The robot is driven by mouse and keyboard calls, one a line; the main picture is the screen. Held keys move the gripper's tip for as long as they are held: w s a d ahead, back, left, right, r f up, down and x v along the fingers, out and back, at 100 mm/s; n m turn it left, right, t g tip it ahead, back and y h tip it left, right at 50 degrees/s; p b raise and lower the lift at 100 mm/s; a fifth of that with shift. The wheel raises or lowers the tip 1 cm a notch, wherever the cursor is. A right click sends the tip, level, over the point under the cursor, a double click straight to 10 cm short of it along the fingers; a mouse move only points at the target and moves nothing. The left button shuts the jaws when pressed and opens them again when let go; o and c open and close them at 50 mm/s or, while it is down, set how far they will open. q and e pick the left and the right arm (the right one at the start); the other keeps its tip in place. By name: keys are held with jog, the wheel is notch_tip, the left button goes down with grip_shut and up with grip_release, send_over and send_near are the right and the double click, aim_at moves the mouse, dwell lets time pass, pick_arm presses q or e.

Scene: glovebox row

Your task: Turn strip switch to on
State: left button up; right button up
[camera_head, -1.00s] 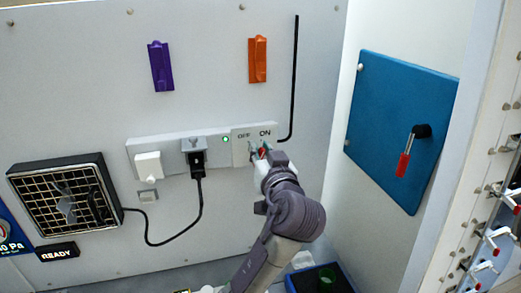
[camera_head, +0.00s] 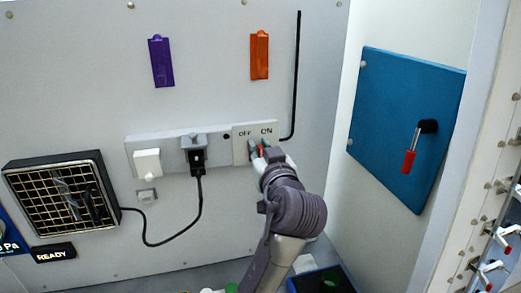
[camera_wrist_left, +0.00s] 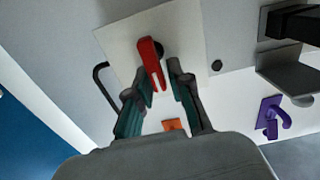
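The strip switch is a red lever (camera_wrist_left: 150,62) on the pale end plate (camera_wrist_left: 116,43) of the power strip (camera_head: 170,141). The plate bears the labels OFF and ON. In the head view, my left gripper (camera_head: 258,151) is at the plate, just below the labels, and partly hides the lever. In the left wrist view, the left gripper (camera_wrist_left: 160,93) is open, with a finger on each side of the lever's free end; contact is unclear. The strip's indicator (camera_head: 227,137) is dark. I cannot tell the lever's exact setting. My right gripper is not in view.
A black plug (camera_head: 197,158) and a white plug (camera_head: 147,162) sit in the strip. A caged fan (camera_head: 62,195) is at left. Purple (camera_head: 161,61) and orange (camera_head: 259,56) holders are above. A blue panel (camera_head: 405,125) with a red handle is at right. A dark tray (camera_head: 345,277) is below.

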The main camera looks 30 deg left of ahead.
pick_arm(q)
jog(key=shift+o, duration=0.9)
jog(key=shift+s+d, duration=0.1)
jog(key=shift+d, duration=0.05)
jog(key=v, duration=0.7)
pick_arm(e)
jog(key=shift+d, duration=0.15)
pick_arm(q)
jog(key=shift+f, duration=0.1)
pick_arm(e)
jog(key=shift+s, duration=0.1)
